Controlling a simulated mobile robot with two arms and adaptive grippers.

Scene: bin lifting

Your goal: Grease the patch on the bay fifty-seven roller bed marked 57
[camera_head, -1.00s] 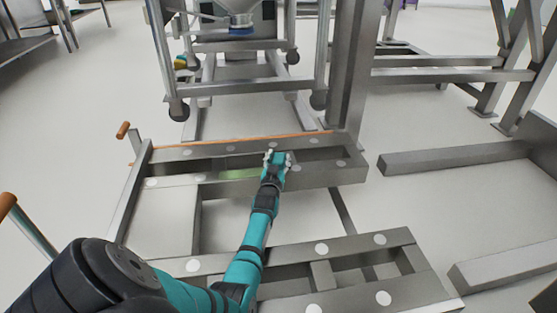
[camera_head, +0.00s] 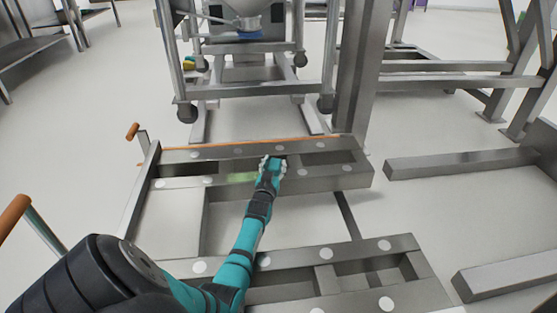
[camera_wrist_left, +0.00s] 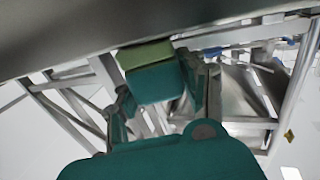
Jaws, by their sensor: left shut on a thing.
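The roller bed (camera_head: 335,182) is a grey metal frame with pale round discs along its beams. A faint green patch (camera_head: 242,178) shows on its far cross beam. No number 57 is readable. My left gripper (camera_head: 271,163) is at that beam, a little to the right of the patch. In the left wrist view its fingers (camera_wrist_left: 163,95) are shut on a block (camera_wrist_left: 152,82), teal with a lighter green face. The block lies close to a dark metal surface across the top; I cannot tell whether they touch. My right gripper is out of view.
A wheeled metal stand (camera_head: 262,90) stands just behind the bed. A grey post (camera_head: 357,75) rises at the bed's far right. Orange-ended handles (camera_head: 132,131) stick up at the left. Metal beams (camera_head: 460,162) lie to the right. Bare floor shows at far left.

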